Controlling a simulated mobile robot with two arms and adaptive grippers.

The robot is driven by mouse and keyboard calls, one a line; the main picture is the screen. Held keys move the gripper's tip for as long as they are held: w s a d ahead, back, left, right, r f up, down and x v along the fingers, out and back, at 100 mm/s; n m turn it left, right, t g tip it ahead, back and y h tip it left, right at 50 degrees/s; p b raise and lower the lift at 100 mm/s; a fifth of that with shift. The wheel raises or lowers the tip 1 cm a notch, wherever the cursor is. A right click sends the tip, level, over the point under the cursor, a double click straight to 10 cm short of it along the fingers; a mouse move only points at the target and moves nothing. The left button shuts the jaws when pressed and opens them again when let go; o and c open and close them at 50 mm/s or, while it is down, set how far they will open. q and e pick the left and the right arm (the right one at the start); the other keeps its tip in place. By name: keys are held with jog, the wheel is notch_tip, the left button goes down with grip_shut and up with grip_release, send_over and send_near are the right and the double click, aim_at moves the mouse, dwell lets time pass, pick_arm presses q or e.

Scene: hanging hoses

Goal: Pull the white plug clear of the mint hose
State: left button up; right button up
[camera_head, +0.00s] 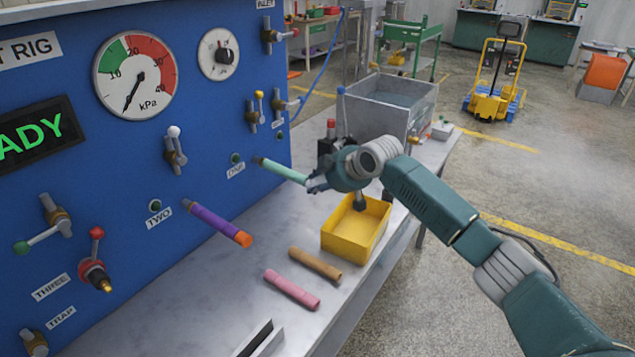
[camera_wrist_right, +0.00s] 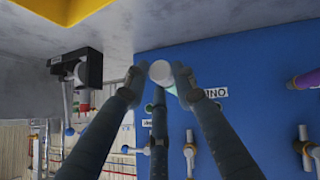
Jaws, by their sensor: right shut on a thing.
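The mint hose (camera_head: 283,171) sticks out from the blue panel by a port on its right part and runs to my right gripper (camera_head: 316,184). The gripper's fingers are shut on the white plug (camera_wrist_right: 160,72), whose round end faces the wrist camera. A little mint shows behind the plug in the wrist view. In the head view the fingers hide the plug, and I cannot tell how deep it sits in the hose. My left gripper is in neither view.
A purple hose (camera_head: 218,222) with an orange end sticks out to the left. A yellow tray (camera_head: 345,245) stands below my right gripper. A pink hose piece (camera_head: 292,289) and a brown one (camera_head: 315,264) lie on the bench. A grey metal tank (camera_head: 405,112) stands behind.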

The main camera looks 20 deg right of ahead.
jog(key=shift+s+d+p, duration=0.35)
jog(key=shift+s+p, duration=0.05)
jog(key=shift+p, duration=0.05)
dwell(0.4)
jog(key=shift+s+d+p, duration=0.7)
jog(key=shift+s, duration=0.15)
jog(key=shift+s+d+p, duration=0.65)
jog(key=shift+s, duration=0.2)
jog(key=shift+w+d+p+v, duration=0.1)
jog(key=shift+d+p+v, duration=0.1)
jog(key=shift+p+v, duration=0.85)
jog(key=shift+w+d+p+v, duration=0.15)
jog(key=shift+d+p+v, duration=0.05)
jog(key=shift+p+v, duration=0.85)
